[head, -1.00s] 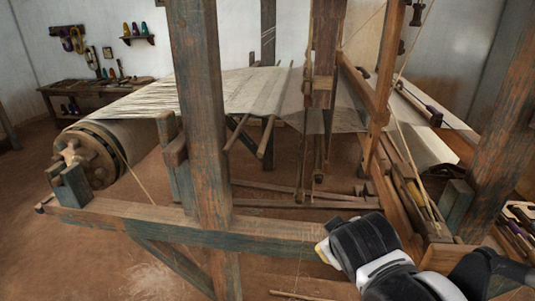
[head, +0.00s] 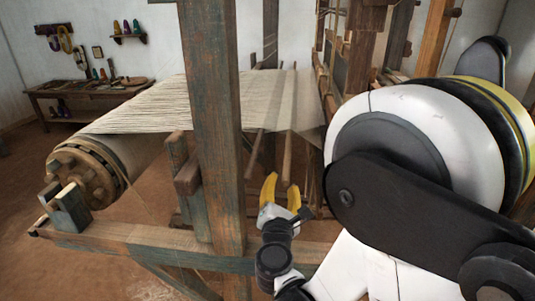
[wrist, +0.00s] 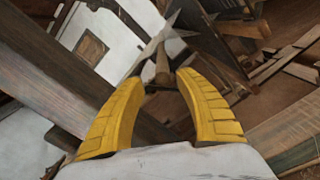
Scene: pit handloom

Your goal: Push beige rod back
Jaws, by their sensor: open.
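A slim beige-brown rod (head: 287,157) slants through the warp sheet (head: 215,98), and its near end hangs out below the cloth edge. In the wrist view a rod end (wrist: 162,66) shows almost end-on between the fingertips. My gripper (head: 283,182) has yellow fingers, spread apart and empty, just below that near end in the head view. In the wrist view the open fingers (wrist: 161,77) frame the rod end. I cannot tell whether they touch it. A second, darker rod (head: 257,142) lies to the left.
A thick upright post (head: 212,120) stands left of my gripper. A horizontal frame beam (head: 150,238) runs below it. The warp beam (head: 85,175) is at far left. My own arm hides much of the loom's right side.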

